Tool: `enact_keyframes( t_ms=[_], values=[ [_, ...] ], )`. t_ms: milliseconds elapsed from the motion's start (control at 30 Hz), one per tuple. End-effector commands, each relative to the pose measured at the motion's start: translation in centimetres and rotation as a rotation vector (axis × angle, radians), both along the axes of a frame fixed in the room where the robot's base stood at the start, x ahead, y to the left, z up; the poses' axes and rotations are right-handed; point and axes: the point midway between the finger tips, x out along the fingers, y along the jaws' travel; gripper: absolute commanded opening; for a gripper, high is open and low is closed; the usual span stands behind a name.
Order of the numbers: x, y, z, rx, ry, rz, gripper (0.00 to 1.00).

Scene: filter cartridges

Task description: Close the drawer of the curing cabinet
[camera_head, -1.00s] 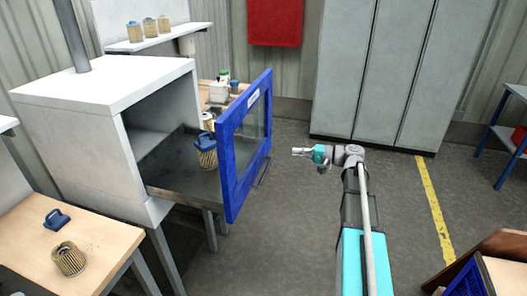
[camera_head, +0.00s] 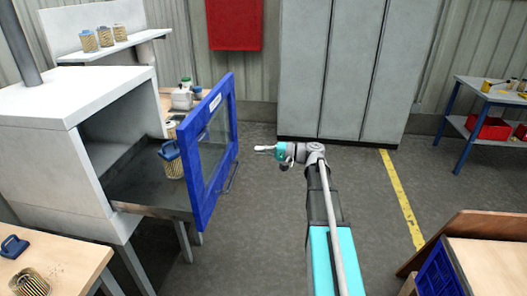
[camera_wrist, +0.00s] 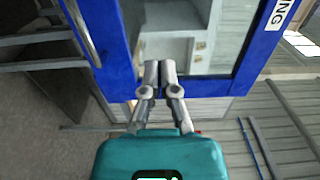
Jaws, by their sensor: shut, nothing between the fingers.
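The white curing cabinet (camera_head: 75,100) stands at the left with its drawer (camera_head: 145,190) pulled out. The drawer's blue-framed glass front (camera_head: 205,195) stands upright at its outer end. A filter cartridge with a blue top (camera_head: 171,162) stands on the drawer floor behind the front. A bar handle (camera_head: 231,177) sits low on the front's outer face; it also shows in the wrist view (camera_wrist: 80,30). My gripper (camera_head: 258,149) is shut and empty, to the right of the front and apart from it. In the wrist view its fingertips (camera_wrist: 160,66) point at the front's lower frame and glass.
A bench (camera_head: 60,262) with a cartridge and a blue clamp-like part is at lower left. A shelf (camera_head: 115,47) holds several cartridges. Grey lockers (camera_head: 345,70) stand at the back. A wooden-edged table (camera_head: 490,262) is at lower right. The floor (camera_head: 265,230) between is clear.

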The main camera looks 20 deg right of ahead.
Motion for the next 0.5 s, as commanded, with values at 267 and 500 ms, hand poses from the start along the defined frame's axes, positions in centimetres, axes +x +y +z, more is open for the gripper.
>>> enact_keyframes(
  t_ms=[267, 500],
  values=[
    [1.9, 3.4, 0.0, 0.000, 0.000, 0.003, 0.00],
    [3.6, 6.4, 0.0, 0.000, 0.000, 0.003, 0.00]
  ],
)
